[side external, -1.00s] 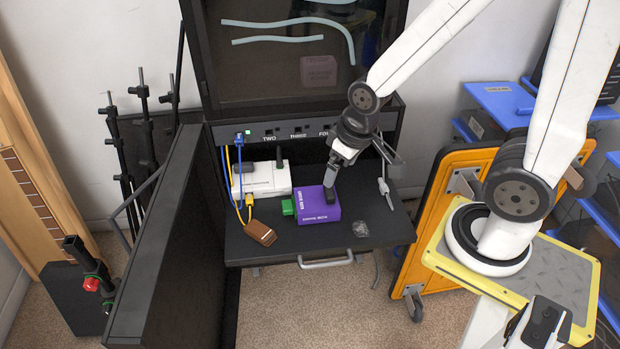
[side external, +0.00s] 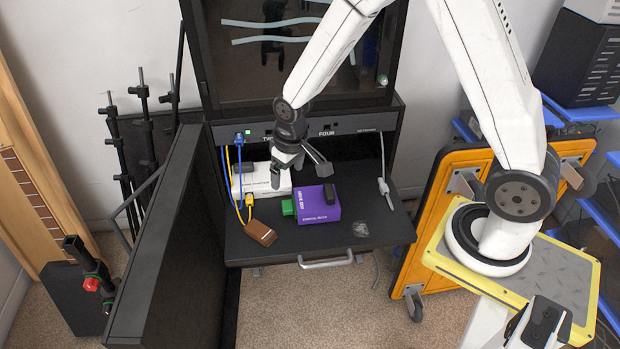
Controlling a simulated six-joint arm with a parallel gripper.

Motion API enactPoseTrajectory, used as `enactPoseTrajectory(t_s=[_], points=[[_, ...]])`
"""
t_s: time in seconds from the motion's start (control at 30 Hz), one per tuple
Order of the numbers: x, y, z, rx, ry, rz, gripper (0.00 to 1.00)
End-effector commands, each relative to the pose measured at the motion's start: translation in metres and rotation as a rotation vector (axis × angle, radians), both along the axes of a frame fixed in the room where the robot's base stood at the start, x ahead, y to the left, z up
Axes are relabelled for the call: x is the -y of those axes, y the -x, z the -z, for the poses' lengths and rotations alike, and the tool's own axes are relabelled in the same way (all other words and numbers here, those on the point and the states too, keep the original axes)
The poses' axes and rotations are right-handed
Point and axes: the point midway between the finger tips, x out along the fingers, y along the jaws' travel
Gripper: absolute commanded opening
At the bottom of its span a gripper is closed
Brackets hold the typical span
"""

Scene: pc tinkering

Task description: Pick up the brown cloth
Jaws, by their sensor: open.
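The brown cloth (side external: 260,233) lies at the front left of the black shelf (side external: 345,247), below the end of the yellow cable. It looks like a small folded brown piece. My gripper (side external: 289,178) is open, above and behind the cloth to its right, in front of the white box. It is apart from the cloth. Its far finger is partly hidden by the near parts of the hand.
Blue and yellow cables (side external: 239,185) hang at the left. A black door (side external: 165,250) stands open at the left edge.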

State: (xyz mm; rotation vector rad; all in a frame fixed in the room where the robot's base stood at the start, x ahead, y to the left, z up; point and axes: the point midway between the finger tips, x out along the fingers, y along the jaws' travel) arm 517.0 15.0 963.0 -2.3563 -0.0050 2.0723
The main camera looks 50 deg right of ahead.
Motion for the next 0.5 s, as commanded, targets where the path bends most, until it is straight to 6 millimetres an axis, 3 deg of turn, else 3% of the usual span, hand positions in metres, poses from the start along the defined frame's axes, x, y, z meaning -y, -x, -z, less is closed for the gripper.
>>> enactPoseTrajectory(t_s=[0.2, 0.5], points=[[-0.007, -0.031, 0.042, -0.038, 0.0, -0.002, 1.0], [-0.016, -0.062, 0.106, -0.085, 0.002, -0.001, 1.0]])
